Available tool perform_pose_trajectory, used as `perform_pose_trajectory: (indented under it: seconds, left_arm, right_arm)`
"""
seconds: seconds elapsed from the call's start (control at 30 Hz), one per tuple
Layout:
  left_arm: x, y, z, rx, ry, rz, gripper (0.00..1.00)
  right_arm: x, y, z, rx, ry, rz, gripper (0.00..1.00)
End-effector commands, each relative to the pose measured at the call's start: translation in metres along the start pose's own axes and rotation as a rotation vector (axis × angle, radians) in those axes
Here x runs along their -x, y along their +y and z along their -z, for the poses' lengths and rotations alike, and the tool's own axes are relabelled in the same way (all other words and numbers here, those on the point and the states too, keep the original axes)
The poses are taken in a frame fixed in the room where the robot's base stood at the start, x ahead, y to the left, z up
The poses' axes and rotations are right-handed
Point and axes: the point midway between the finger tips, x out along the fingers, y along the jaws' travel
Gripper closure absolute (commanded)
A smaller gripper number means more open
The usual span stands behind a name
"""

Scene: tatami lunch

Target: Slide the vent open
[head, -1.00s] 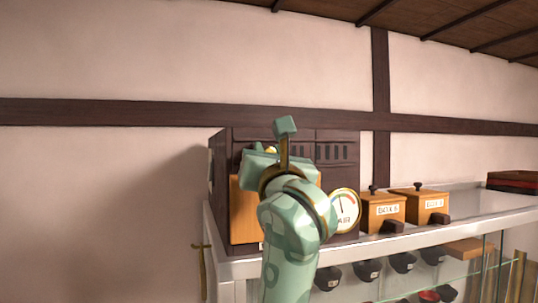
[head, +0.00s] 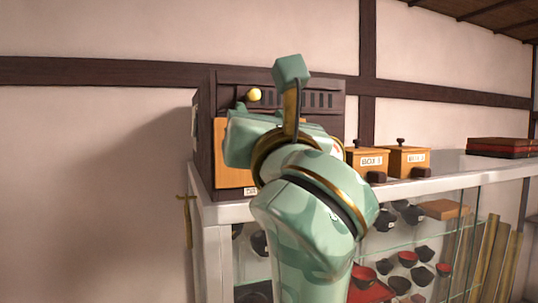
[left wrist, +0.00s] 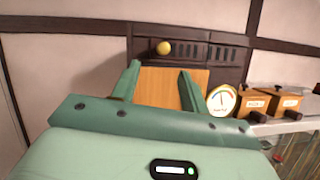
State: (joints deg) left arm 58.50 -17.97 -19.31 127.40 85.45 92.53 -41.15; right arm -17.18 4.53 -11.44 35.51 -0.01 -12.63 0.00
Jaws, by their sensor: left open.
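The vent is a row of dark slots (head: 318,100) on the upper front of a dark brown cabinet (head: 204,140). A yellow knob (head: 254,95) sits at the left of the slots; the knob also shows in the left wrist view (left wrist: 164,48), with slots (left wrist: 222,54) to its right. My left gripper (left wrist: 158,74) is open, with two green fingers apart in front of the orange panel (left wrist: 172,88), below the knob. Nothing is between the fingers. In the head view my left arm covers part of the cabinet front and hides the fingertips. My right gripper is out of view.
A round dial (left wrist: 221,100) is right of the panel. Two orange boxes with dark knobs (head: 368,163) (head: 408,161) stand on the pale counter (head: 450,174). Dark and red lacquer boxes (head: 500,147) lie farther right. Bowls sit behind glass below.

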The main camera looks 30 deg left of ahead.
Motion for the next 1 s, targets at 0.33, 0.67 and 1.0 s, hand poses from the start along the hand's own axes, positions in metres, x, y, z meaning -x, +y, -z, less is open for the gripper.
perform_pose_trajectory:
  seconds: [0.33, 0.67, 1.0]
  left_arm:
    - [0.048, 0.001, 0.0, -0.001, 0.0, -0.002, 0.56]
    - [0.049, 0.001, 0.0, -0.001, 0.0, -0.001, 0.56]
    - [0.05, 0.021, -0.016, 0.007, -0.081, -0.13, 0.56]
  right_arm:
    - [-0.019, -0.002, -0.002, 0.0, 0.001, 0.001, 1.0]
    - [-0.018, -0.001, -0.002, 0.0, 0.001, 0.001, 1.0]
    - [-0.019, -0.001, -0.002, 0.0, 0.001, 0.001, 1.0]
